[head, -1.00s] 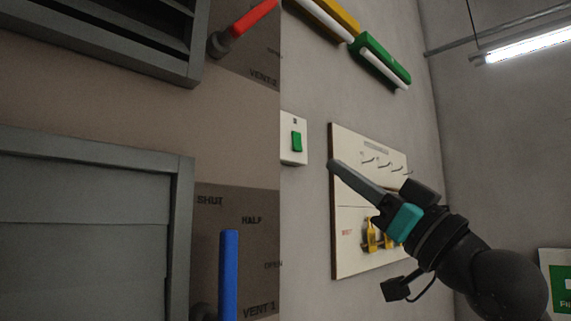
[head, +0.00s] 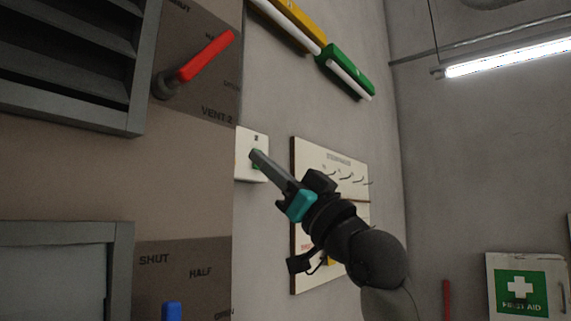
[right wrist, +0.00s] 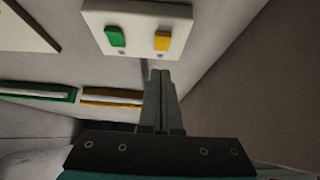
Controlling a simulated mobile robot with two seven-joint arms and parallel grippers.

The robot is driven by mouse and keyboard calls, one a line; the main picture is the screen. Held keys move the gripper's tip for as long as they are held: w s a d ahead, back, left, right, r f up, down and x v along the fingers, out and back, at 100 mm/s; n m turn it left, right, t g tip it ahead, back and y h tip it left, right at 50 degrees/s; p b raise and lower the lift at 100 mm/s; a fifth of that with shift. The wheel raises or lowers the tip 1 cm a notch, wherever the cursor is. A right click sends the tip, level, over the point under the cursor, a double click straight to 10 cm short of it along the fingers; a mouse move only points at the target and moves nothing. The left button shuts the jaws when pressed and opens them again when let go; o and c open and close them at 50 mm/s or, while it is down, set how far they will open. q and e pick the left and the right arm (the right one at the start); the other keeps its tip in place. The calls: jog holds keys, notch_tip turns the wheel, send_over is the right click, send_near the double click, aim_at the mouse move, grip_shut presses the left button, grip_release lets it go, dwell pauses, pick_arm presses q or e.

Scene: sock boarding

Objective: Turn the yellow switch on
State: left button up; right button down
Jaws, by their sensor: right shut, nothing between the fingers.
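The yellow switch (right wrist: 162,41) is a small rocker on a white wall plate (right wrist: 135,16) in the right wrist view. A green switch (right wrist: 115,37) sits beside it. In the head view the plate (head: 242,142) shows at the cabinet's edge; the yellow switch is not visible there and the green one is mostly covered by my fingers. My right gripper (head: 257,156) is shut and empty, its tips in front of the plate. In the right wrist view the fingertips (right wrist: 160,74) appear just below the yellow switch; whether they touch the plate is unclear. My left gripper is not in view.
A brown panel with a red lever (head: 205,57) and a blue lever (head: 172,311) stands left of the plate. A board with hooks (head: 320,160) hangs close behind my right arm. Yellow and green lamps (head: 345,70) are on the wall above.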

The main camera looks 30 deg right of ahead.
jog(key=w, duration=0.1)
jog(key=w+a, duration=0.1)
jog(key=w+p, duration=0.1)
jog(key=w, duration=0.1)
jog(key=shift+w+a, duration=0.1)
jog(key=shift+a, duration=0.15)
jog(key=shift+f, duration=0.1)
jog(key=shift+w+a+f+t+b, duration=0.1)
jog(key=shift+w+f+t+b, duration=0.05)
jog(key=shift+w+t+b, duration=0.25)
